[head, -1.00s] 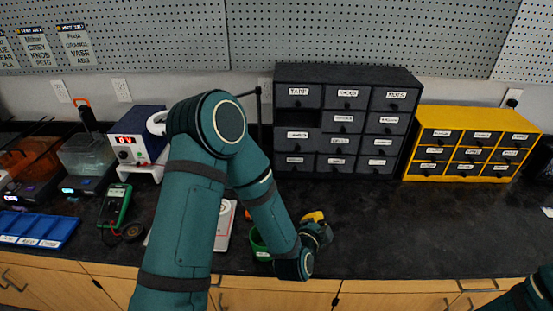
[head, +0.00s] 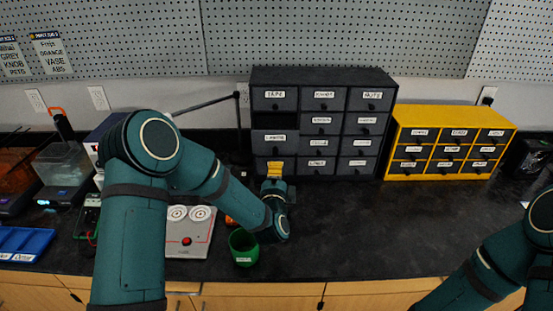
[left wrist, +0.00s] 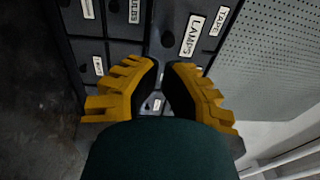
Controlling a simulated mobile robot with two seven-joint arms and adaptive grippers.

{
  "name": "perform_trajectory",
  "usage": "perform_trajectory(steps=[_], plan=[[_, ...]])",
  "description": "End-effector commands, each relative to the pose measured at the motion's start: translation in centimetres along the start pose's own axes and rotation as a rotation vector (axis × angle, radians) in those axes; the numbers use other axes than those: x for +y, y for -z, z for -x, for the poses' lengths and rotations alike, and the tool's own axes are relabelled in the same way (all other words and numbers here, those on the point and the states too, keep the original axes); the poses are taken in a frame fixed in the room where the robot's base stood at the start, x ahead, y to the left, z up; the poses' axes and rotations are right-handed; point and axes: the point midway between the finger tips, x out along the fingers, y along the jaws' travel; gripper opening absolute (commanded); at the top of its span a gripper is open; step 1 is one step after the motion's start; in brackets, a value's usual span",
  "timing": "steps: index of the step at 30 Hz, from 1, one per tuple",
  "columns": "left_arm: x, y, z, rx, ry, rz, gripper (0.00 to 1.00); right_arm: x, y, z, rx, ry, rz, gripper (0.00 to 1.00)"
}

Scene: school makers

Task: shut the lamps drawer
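My left gripper (head: 276,166) is in front of the cabinet, just below the lamps drawer, apparently over the bottom drawer's front. In the left wrist view its yellow and black fingers (left wrist: 162,66) come close together at the tips, with nothing seen between them. Contact cannot be told. My right gripper is outside the views.
A green cup (head: 243,248) and a white panel with a red button (head: 187,241) are on the counter near my left arm. A yellow drawer cabinet (head: 397,135) stands to the right. The dark counter (head: 345,225) is clear before the cabinets.

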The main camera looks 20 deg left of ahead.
Motion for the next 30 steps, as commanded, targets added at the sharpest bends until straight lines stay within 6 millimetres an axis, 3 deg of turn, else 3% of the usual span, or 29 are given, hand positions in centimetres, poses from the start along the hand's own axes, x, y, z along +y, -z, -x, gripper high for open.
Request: perform_trajectory(steps=[4,10,26,30], plan=[[0.1,-0.1,-2.8,-0.003,0.000,0.002,0.00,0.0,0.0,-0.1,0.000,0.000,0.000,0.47],[0.1,-0.1,-5.1,-0.002,-0.001,0.000,0.00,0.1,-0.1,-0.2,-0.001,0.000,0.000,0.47],[0.1,0.0,-5.9,0.001,-0.001,0.000,0.00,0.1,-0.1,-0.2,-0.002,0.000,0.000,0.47],[0.4,0.1,-7.0,0.003,0.000,-0.004,0.00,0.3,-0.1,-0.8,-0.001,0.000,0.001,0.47]])
